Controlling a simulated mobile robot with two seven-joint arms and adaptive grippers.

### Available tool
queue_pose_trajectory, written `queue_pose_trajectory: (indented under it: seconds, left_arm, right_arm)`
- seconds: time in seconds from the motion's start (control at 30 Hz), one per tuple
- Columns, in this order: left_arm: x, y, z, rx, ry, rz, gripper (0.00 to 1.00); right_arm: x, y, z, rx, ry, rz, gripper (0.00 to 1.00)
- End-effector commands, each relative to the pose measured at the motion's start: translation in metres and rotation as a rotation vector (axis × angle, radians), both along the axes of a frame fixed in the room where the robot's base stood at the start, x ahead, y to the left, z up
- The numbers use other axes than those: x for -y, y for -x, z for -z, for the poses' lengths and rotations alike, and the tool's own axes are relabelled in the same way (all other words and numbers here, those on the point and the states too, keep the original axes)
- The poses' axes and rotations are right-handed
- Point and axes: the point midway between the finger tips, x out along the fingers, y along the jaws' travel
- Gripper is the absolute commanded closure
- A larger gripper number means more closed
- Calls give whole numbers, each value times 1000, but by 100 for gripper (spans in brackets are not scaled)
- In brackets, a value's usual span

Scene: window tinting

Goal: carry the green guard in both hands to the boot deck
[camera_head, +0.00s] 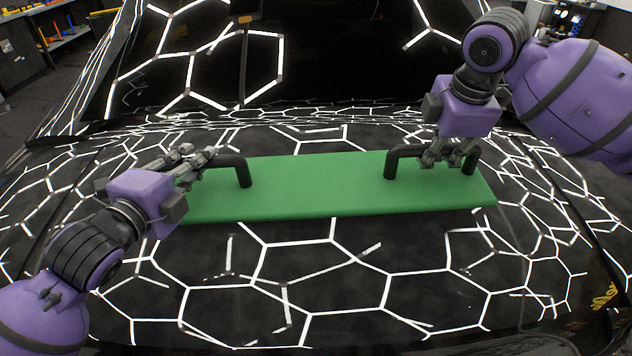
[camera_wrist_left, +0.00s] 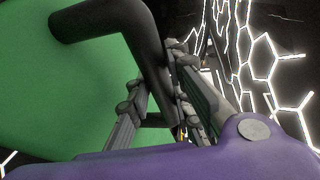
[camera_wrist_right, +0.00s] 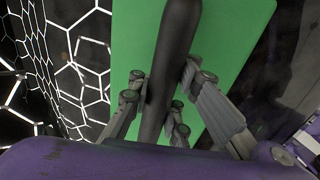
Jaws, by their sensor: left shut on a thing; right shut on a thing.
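The green guard (camera_head: 315,190) is a long flat green board with a black handle near each end. It lies across or just above the black hex-patterned boot deck (camera_head: 300,275); I cannot tell whether it touches. My left gripper (camera_head: 192,160) is shut on the left handle (camera_head: 242,170), also seen in the left wrist view (camera_wrist_left: 145,50). My right gripper (camera_head: 436,158) is shut on the right handle (camera_head: 390,165), which runs between the fingers in the right wrist view (camera_wrist_right: 172,70). The left end of the guard is partly hidden by my left gripper.
A dark rear window (camera_head: 320,60) with white hexagon lines rises behind the guard. The deck in front of the guard is clear. Shelves (camera_head: 60,35) with coloured items stand at the far left, and a cluttered bench (camera_head: 565,20) is at the back right.

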Motion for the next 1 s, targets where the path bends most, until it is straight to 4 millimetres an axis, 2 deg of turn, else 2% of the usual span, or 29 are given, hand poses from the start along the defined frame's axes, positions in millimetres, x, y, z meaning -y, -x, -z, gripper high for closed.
queue_pose_trajectory:
  seconds: [0.03,0.07,0.2,0.3,0.67,1.0]
  left_arm:
    - [-1,0,14,-15,-10,-1,100]
    - [-1,0,17,-19,-10,-2,80]
    - [-1,0,9,-11,-8,-2,62]
    - [-1,0,8,-10,-6,-1,62]
    - [-2,4,8,-9,-3,-1,62]
    - [-18,53,1,-11,-6,0,62]
  right_arm:
    - [0,-2,10,-6,-4,2,100]
    - [0,-1,11,-9,-3,2,92]
    - [0,-1,4,-2,-2,1,73]
    - [0,-1,5,-2,-2,0,64]
    - [0,-1,6,-5,-1,0,64]
    - [0,0,7,-6,-1,0,64]
